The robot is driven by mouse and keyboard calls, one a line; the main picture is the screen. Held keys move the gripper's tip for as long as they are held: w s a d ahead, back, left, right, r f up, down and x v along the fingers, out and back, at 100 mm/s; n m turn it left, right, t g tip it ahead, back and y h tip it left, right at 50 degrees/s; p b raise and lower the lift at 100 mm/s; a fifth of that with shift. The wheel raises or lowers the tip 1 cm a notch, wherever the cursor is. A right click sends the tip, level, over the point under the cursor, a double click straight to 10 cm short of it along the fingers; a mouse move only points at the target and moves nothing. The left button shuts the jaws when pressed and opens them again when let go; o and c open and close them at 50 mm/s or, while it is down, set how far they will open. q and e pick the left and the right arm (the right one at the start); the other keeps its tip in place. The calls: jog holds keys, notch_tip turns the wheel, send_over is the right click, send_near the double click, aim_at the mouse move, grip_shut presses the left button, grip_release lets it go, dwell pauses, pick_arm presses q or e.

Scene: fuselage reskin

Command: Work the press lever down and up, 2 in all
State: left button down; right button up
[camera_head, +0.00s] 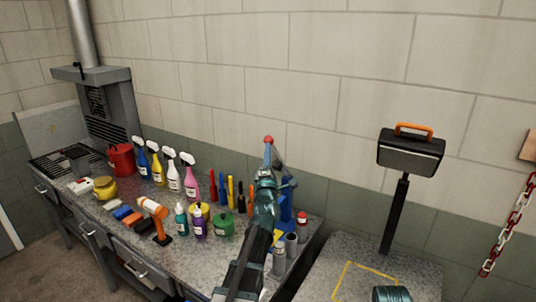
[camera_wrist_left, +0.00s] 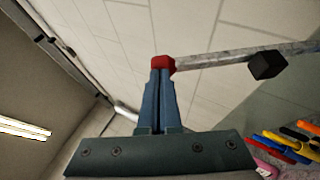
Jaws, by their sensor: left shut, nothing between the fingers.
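The press lever (camera_wrist_left: 220,58) is a grey metal bar with a red knob (camera_wrist_left: 163,64) at its end and a dark block partway along it. In the head view the red knob (camera_head: 268,139) stands high above the workbench, with the lever raised. The blue press (camera_head: 287,200) is below, partly hidden behind my left arm. My left gripper (camera_head: 267,154) is shut and empty, its fingertips just at the knob. In the left wrist view the closed fingers (camera_wrist_left: 160,75) overlap the knob's lower edge; I cannot tell whether they touch. My right gripper is out of view.
A black box with an orange handle (camera_head: 411,152) stands on a post at right. A red-and-white chain (camera_head: 508,225) hangs far right.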

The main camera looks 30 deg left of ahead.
aim_at(271, 141)
pick_arm(q)
jog(key=shift+w+r+p, duration=1.05)
jog(key=shift+w, duration=0.05)
jog(key=shift+d+f, duration=0.1)
jog(key=shift+s, duration=0.1)
